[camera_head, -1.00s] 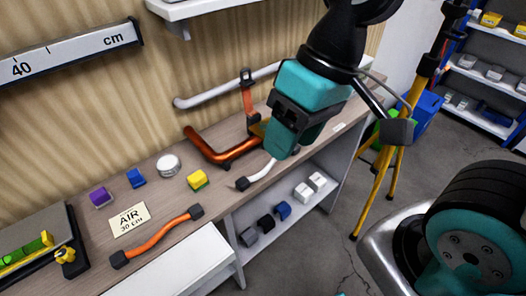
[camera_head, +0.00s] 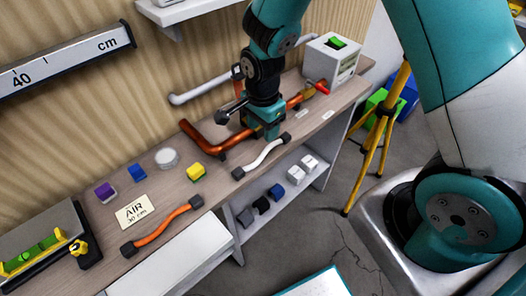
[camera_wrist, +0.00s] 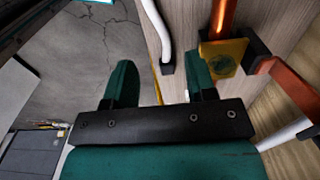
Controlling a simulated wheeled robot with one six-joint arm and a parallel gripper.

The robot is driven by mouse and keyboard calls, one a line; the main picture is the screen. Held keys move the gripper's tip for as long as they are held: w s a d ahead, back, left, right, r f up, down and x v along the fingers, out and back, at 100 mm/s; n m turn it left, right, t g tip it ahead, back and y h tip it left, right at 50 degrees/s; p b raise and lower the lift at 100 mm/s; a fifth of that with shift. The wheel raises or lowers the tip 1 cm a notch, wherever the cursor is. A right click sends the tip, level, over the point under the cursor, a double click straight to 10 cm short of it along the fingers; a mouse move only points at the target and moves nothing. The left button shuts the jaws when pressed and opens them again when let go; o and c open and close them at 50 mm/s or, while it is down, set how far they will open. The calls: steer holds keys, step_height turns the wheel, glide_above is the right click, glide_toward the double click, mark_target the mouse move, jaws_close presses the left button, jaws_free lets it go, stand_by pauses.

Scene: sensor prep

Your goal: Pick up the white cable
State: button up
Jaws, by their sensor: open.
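The white cable (camera_head: 262,156) lies on the wooden bench top near its front edge, with a black connector at each end. My gripper (camera_head: 268,132) is over the bench just behind the cable's right end, beside the copper pipe. In the wrist view the jaws (camera_wrist: 160,80) are open with nothing held. Part of the white cable (camera_wrist: 158,28) shows there, and its black end appears in the gap between the two fingers. I cannot tell the height of the fingertips above the bench.
A yellow block (camera_head: 196,172), an orange cable (camera_head: 162,224) and an AIR card (camera_head: 133,212) lie to the left. A white box (camera_head: 331,64) stands behind right.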

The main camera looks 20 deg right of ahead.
glide_above(263, 153)
step_height(263, 153, down, 4)
steer(key=shift+w+f+p, duration=0.1)
steer(key=shift+w+p, duration=0.05)
steer(key=shift+p, duration=0.2)
steer(key=shift+f+p, duration=1)
steer(key=shift+f, duration=1.6)
jaws_close()
